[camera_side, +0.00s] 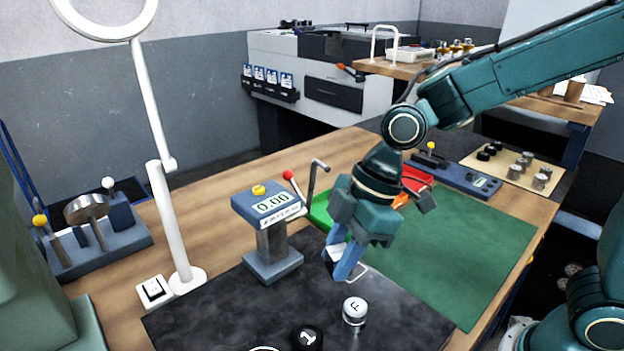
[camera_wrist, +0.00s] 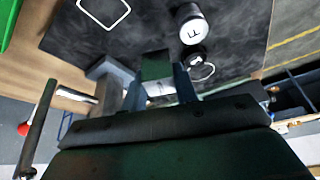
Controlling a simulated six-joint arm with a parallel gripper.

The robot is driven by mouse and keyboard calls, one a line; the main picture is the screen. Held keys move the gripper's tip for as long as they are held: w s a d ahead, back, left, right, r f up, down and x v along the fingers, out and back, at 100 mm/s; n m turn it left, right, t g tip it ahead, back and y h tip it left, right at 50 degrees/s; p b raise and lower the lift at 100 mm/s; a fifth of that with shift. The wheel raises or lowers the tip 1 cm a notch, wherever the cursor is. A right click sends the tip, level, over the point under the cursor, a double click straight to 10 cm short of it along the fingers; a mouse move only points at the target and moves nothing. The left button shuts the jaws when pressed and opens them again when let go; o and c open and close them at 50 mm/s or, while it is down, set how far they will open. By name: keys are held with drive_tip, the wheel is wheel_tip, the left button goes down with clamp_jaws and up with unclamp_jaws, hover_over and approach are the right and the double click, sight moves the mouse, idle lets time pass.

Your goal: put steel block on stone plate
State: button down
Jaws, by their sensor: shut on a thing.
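My gripper (camera_side: 343,262) points down over the dark stone plate (camera_side: 215,310), close to a white outlined square on it. It is shut on the steel block (camera_side: 336,250), a small pale metal piece partly hidden by the fingers. In the wrist view the block (camera_wrist: 160,88) shows between the fingers, and the stone plate (camera_wrist: 245,30) fills the upper part. The block appears to be held above the plate; I cannot tell the exact gap. The outlined square (camera_wrist: 103,10) shows at the upper left there.
A silver cylinder marked F (camera_side: 355,311) and a black cylinder marked 1 (camera_side: 308,337) stand on the plate near the front. A height gauge (camera_side: 270,232) stands left of my gripper. A lamp post (camera_side: 168,215) is farther left. A green mat (camera_side: 465,250) lies right.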

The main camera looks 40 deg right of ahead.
approach(262, 321)
drive_tip(key=f, duration=0.1)
drive_tip(key=d+f, duration=0.1)
drive_tip(key=f, duration=0.1)
drive_tip(key=shift+s, duration=0.1)
drive_tip(key=shift+a, duration=0.1)
drive_tip(key=shift+a+f, duration=0.35)
drive_tip(key=shift+a, duration=0.15)
drive_tip(key=shift+w+a+f, duration=0.55)
drive_tip(key=shift+a+f, duration=0.2)
drive_tip(key=shift+a, duration=0.05)
drive_tip(key=shift+a+f, duration=0.1)
drive_tip(key=shift+f, duration=0.15)
drive_tip(key=c, duration=1.1)
unclamp_jaws()
